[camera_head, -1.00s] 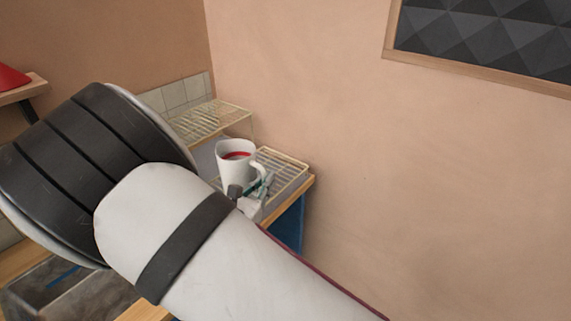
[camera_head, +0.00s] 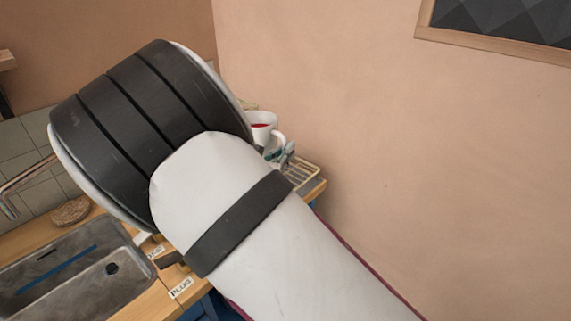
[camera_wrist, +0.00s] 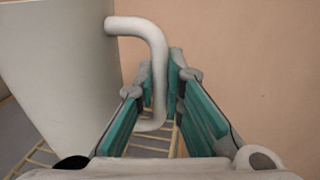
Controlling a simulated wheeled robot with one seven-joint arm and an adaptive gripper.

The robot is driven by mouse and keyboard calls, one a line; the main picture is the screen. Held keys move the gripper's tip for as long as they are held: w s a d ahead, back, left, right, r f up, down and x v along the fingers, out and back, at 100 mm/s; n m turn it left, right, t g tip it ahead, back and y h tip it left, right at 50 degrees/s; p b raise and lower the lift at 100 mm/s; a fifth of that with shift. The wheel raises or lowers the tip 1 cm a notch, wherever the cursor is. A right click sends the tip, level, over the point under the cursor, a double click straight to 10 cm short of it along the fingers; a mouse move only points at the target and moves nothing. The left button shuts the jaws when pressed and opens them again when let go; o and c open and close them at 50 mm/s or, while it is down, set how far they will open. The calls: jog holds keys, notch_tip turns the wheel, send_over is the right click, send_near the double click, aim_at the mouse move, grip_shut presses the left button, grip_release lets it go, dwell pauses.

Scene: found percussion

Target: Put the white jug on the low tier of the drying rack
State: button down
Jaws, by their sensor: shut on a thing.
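The white jug (camera_head: 262,120), with red showing inside its mouth, stands out just past my arm in the head view, which hides its lower left part. In the wrist view its white wall (camera_wrist: 50,75) fills the left side and its handle (camera_wrist: 158,55) runs down between my fingers. My gripper (camera_wrist: 161,88) is shut on the handle; it also shows in the head view (camera_head: 284,158). The drying rack (camera_head: 303,174) is mostly hidden behind my arm. In the wrist view, rack wires (camera_wrist: 40,150) lie below the jug. I cannot tell whether the jug touches them.
A metal sink (camera_head: 75,275) with a tap (camera_head: 20,190) is at the lower left, with a brown scrubber (camera_head: 71,210) behind it. A label reading PLUG (camera_head: 181,288) is on the wooden counter. The wall is close on the right.

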jog(key=f+b, duration=0.1)
jog(key=w+f+b, duration=0.1)
jog(key=f+b, duration=0.1)
jog(key=shift+w+d+f, duration=0.1)
jog(key=shift+w+f, duration=0.15)
jog(key=shift+w, duration=0.15)
jog(key=shift+f, duration=0.15)
jog(key=c, duration=1.7)
grip_release()
